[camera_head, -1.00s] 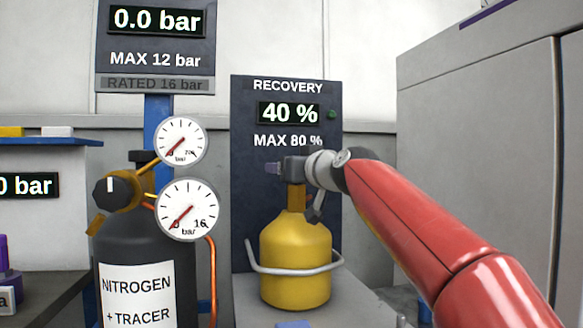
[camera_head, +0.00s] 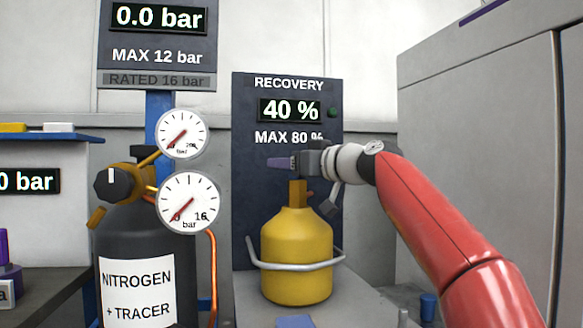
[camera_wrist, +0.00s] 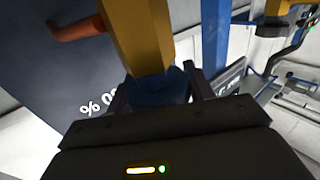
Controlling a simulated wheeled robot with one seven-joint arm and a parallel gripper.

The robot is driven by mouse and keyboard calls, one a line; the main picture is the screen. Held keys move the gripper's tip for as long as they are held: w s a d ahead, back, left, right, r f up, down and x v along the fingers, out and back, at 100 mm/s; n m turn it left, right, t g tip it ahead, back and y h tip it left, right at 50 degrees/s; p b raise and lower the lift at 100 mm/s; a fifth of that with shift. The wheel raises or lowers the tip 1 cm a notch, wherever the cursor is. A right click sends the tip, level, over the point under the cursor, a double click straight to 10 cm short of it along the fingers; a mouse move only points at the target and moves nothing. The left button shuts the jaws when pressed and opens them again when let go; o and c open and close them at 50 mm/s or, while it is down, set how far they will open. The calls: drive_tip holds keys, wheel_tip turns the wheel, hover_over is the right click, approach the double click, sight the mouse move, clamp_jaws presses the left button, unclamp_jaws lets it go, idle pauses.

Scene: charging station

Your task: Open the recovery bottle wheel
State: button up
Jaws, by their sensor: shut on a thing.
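The yellow recovery bottle (camera_head: 296,255) stands under the RECOVERY panel in the head view, its yellow valve neck (camera_head: 297,193) rising to my gripper. My gripper (camera_head: 281,163) is at the top of this neck, coming from the right. In the wrist view, my gripper (camera_wrist: 158,90) is shut on the dark blue wheel (camera_wrist: 160,88) at the end of the yellow valve body (camera_wrist: 140,38). One finger lies on each side of the wheel.
The RECOVERY panel (camera_head: 250,190) behind reads 40 %, MAX 80 %. A grey rail (camera_head: 300,267) curves round the bottle. The dark nitrogen cylinder (camera_head: 120,240) with two gauges stands left. A grey cabinet (camera_head: 480,130) stands right.

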drive_tip(key=shift+s+a+n+g+y+p, duration=0.1)
drive_tip(key=shift+n+g+y+p, duration=0.55)
drive_tip(key=shift+n+g+y, duration=0.7)
drive_tip(key=shift+g+h, duration=0.25)
drive_tip(key=shift+g, duration=0.1)
drive_tip(key=o, duration=1)
drive_tip(key=shift+s, duration=0.1)
drive_tip(key=shift+b+v, duration=1.4)
drive_tip(key=shift+v, duration=2.5)
